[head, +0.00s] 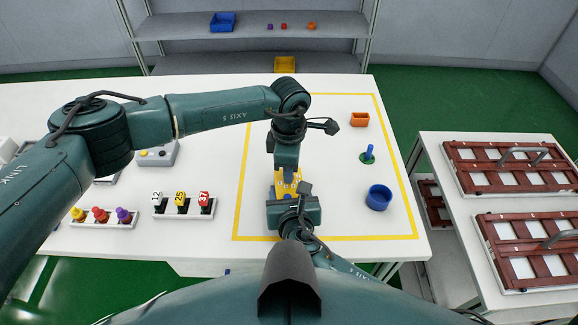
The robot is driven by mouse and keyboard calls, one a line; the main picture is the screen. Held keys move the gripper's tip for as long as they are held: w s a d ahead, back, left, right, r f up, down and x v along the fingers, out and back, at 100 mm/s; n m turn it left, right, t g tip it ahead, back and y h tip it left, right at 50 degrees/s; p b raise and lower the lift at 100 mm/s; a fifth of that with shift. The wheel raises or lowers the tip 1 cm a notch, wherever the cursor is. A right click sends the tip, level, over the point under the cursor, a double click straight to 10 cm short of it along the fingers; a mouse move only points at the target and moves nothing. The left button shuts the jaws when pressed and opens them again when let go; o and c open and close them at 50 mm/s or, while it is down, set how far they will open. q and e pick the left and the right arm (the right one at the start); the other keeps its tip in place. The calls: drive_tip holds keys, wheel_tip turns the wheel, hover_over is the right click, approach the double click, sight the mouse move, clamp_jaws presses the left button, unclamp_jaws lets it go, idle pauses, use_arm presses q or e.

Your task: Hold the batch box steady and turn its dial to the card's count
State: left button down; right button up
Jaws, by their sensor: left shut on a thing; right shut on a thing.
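The batch box is the small yellow body (284,187) inside the yellow floor outline on the table, mostly covered by my two grippers. My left gripper (287,167) reaches down onto it from above and is shut on part of it. My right gripper (292,199) is at its near side, also shut on part of it. The fingertips are hidden, and the dial and its setting cannot be made out.
A rack of colored knobs (101,217) and a grey button box (158,154) are left.

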use_arm(q)
drive_tip(key=shift+m, duration=0.4)
drive_tip(key=c, duration=1.3)
unclamp_jaws()
drive_tip(key=shift+o, duration=0.2)
wheel_tip(320, 180, up, 12)
use_arm(e)
drive_tip(key=o, duration=0.9)
